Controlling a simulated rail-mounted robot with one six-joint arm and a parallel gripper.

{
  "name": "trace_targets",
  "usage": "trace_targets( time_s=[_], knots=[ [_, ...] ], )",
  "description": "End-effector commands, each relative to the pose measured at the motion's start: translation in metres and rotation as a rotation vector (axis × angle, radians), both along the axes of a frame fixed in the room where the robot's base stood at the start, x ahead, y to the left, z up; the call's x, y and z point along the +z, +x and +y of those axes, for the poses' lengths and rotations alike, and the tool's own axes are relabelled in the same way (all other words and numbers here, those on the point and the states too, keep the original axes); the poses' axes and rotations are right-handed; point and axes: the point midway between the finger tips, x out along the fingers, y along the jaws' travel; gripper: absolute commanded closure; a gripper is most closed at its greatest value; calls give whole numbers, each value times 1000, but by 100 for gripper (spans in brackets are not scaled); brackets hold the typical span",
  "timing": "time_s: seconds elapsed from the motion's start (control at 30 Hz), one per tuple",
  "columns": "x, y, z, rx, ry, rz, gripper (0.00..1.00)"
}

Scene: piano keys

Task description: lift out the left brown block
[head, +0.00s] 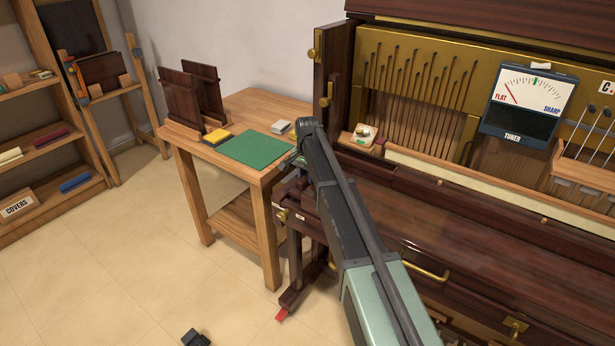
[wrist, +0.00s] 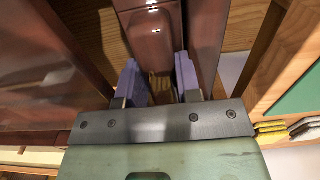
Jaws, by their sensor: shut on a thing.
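In the wrist view my gripper (wrist: 157,82) has its two purple-grey fingers on either side of a glossy reddish-brown block (wrist: 150,32), shut on it. The block runs up out of the top of that view, so its far end is hidden. In the head view my arm covers most of the piano's left end. My gripper and the block cannot be made out clearly there. I cannot tell whether the block still touches its seat.
The dark piano (head: 470,245) fills the right side. The green mat also shows in the wrist view (wrist: 300,95). Shelves stand far left.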

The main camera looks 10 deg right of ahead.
Motion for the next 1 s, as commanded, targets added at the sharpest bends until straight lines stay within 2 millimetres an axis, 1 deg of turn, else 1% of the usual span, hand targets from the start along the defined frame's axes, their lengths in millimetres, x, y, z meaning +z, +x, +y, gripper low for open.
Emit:
trace_targets(
  time_s=[0.03, 0.17, 0.37, 0.5, 0.63, 0.7, 0.8, 1.0],
  knots=[
    [17, 0, 0, 0, 0, 0, 99],
    [45, 0, 0, 0, 0, 0, 99],
    [93, 0, 0, 0, 0, 0, 99],
    [130, 0, 0, 0, 0, 0, 99],
    [160, 0, 0, 0, 0, 0, 99],
    [172, 0, 0, 0, 0, 0, 99],
    [180, 0, 0, 0, 0, 0, 99],
    [183, 0, 0, 0, 0, 0, 99]
  ],
)
